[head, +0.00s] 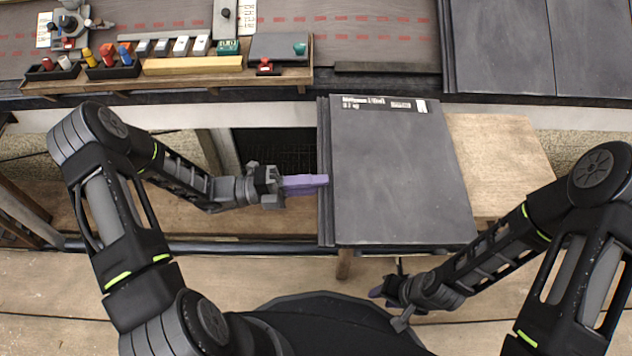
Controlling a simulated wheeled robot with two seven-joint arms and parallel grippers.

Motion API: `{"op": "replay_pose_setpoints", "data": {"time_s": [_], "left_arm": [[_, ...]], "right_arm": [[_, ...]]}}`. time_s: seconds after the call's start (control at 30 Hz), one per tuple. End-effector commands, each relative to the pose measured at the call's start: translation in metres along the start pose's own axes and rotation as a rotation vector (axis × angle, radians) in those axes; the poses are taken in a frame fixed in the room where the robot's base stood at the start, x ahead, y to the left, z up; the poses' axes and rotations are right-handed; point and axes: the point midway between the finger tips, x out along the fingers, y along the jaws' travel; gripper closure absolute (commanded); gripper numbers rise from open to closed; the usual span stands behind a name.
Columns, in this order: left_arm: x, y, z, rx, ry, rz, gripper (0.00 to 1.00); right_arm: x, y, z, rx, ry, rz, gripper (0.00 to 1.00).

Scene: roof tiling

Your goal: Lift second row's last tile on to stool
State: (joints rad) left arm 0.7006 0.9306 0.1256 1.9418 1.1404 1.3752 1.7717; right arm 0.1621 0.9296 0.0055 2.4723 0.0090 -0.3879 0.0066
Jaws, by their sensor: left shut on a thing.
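A stack of dark grey slate tiles (400,175) lies on a wooden stool (505,160) in the middle of the head view. The top tile carries a white printed label near its far edge. My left gripper (318,184) is at the left edge of the stack, its purple fingers shut on the edge of a tile; which tile of the stack it grips cannot be told. My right gripper (378,292) hangs below the near edge of the stack, apart from it. Its fingers are small and partly hidden, so its opening cannot be told.
A wooden tool tray (200,80) with markers, blocks and small tools rests on the roof underlay (385,40) at the back left. Laid slates (540,45) cover the back right. Scaffold boards (50,290) run along the front.

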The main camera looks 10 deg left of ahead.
Motion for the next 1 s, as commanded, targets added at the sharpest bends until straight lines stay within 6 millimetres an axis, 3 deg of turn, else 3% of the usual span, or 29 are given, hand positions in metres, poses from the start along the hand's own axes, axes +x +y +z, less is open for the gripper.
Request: {"op": "replay_pose_setpoints", "data": {"time_s": [1.0], "left_arm": [[-0.001,0.01,0.0,0.003,0.001,-0.004,1.0]], "right_arm": [[0.004,0.001,0.0,0.0,0.0,0.0,0.64]]}}
